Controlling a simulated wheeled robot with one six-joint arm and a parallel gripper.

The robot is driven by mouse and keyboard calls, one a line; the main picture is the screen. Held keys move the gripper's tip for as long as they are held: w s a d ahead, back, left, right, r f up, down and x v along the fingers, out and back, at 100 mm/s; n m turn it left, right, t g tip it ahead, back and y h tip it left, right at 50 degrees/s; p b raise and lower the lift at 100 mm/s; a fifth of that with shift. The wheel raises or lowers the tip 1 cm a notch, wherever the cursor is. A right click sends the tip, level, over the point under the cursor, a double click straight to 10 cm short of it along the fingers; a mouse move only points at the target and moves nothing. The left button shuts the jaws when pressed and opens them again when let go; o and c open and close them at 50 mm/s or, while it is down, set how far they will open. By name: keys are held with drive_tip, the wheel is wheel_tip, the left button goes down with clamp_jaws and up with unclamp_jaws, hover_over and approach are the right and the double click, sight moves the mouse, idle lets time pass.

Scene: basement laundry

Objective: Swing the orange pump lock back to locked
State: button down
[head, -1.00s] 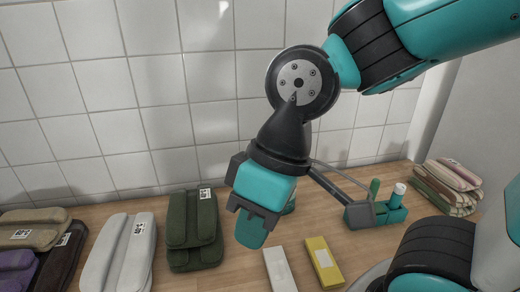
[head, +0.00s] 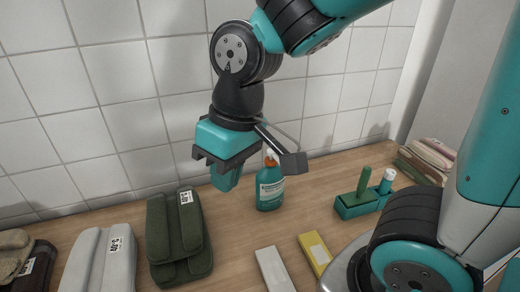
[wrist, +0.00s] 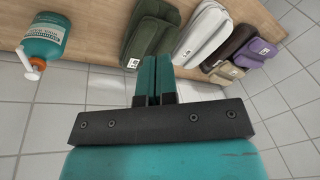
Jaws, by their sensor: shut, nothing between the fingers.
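A teal pump bottle (head: 269,190) with a pale label stands upright on the wooden counter, just right of and behind my gripper in the head view. Its orange lock collar (head: 271,160) shows at the neck, and the pump top is hidden behind my wrist's camera arm. In the wrist view the bottle (wrist: 44,40) is at upper left, with the orange collar (wrist: 39,64) and white pump head (wrist: 30,73). Which way the lock is turned is too small to tell. My gripper (head: 226,182) is shut and empty, apart from the bottle; its closed fingers also show in the wrist view (wrist: 156,75).
Dark green folded bundles (head: 178,245) and light grey bundles (head: 100,262) lie at left. White (head: 274,270) and yellow (head: 315,252) boxes lie in front. A teal caddy (head: 352,210) and striped cloths (head: 424,162) are at right. A tiled wall (head: 130,120) stands behind.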

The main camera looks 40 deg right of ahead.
drive_tip(key=w+d+f+m+h, duration=0.2)
drive_tip(key=w+d+m+h, duration=0.1)
drive_tip(key=w, duration=0.4)
drive_tip(key=w+d+f+m+h, duration=0.3)
drive_tip(key=w+d+m, duration=0.2)
drive_tip(key=w, duration=0.3)
drive_tip(key=w+d+f+m+h, duration=0.3)
drive_tip(key=w+d, duration=0.1)
drive_tip(key=w, duration=0.3)
drive_tip(key=shift+w+d+f+m+h+p, duration=0.2)
drive_tip(key=shift+d+f+m+h+p, duration=0.05)
drive_tip(key=shift+m+h+p, duration=0.15)
drive_tip(key=s+d+f+p, duration=0.1)
drive_tip(key=d+f+p, duration=0.1)
drive_tip(key=d+f, duration=0.6)
drive_tip(key=shift+d+p, duration=0.4)
drive_tip(key=shift+d, duration=0.3)
